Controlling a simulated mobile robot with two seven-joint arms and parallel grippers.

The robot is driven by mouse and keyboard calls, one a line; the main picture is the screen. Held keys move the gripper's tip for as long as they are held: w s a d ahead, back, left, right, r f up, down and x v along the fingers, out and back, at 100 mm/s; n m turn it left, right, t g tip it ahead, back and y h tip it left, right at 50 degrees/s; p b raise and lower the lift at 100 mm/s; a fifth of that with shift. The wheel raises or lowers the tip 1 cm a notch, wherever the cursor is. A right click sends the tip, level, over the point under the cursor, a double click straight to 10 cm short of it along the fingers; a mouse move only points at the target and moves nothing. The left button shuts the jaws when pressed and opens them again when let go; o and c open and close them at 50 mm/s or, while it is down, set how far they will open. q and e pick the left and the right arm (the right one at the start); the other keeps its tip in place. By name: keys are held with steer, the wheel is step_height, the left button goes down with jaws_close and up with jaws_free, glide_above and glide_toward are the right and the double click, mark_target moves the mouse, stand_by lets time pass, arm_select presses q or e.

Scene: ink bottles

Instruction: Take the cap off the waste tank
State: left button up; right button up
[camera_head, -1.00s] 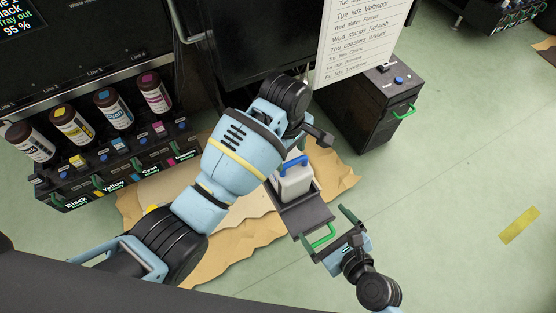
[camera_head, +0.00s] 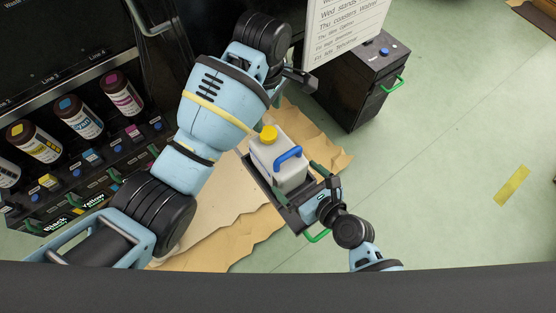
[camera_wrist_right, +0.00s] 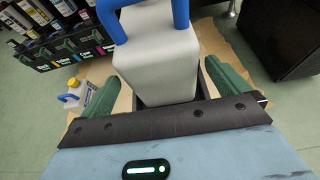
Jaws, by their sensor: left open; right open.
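The waste tank (camera_head: 278,172) is a white jug with a blue handle (camera_head: 288,154) and a yellow cap (camera_head: 269,134). It stands upright in a dark pulled-out tray (camera_head: 262,187), with the cap on top. In the right wrist view the tank (camera_wrist_right: 158,62) fills the upper middle, its cap out of frame. My right gripper (camera_head: 324,181) is open at the tank's near right side; its green fingers (camera_wrist_right: 155,88) are spread, with the tank's lower body beyond and between them. My left gripper (camera_head: 300,78) is above and beyond the tank; its fingertips are hard to make out.
A second small jug with a yellow cap (camera_wrist_right: 74,96) stands left in the right wrist view. Brown paper (camera_head: 225,235) lies under the tray. A black box (camera_head: 362,85) with a green handle is at upper right. Ink bottles (camera_head: 78,115) line the left.

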steer(key=shift+x, duration=2.25)
